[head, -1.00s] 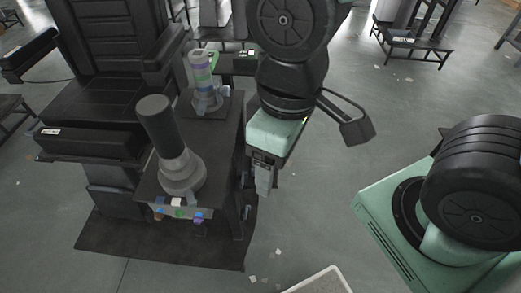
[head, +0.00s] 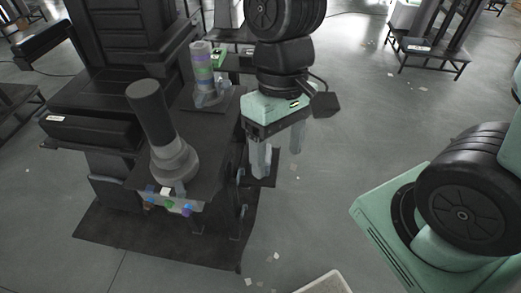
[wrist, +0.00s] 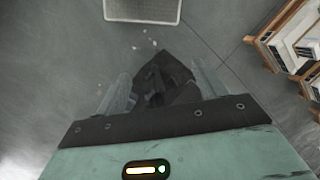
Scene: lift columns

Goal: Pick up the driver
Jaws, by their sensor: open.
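I cannot tell for sure which thing is the driver. A thick black cylinder on a grey flared base (head: 172,158) stands tilted on the dark stand, left of my gripper. Behind it, a grey upright piece with purple and green bands (head: 203,70) stands on a dark plate. My gripper (head: 279,150) is open and empty, with its fingers pointing down, to the right of the stand and apart from both pieces. In the wrist view my open gripper (wrist: 162,88) has its two grey fingers spread over a dark shape whose details are unclear.
The dark stand (head: 205,160) has small coloured parts on its front edge, above a black floor mat (head: 150,245). A black seat-like structure (head: 110,80) is at left. A pale tray (head: 325,283) lies at the bottom. Grey floor right of my gripper is mostly clear, with scattered scraps.

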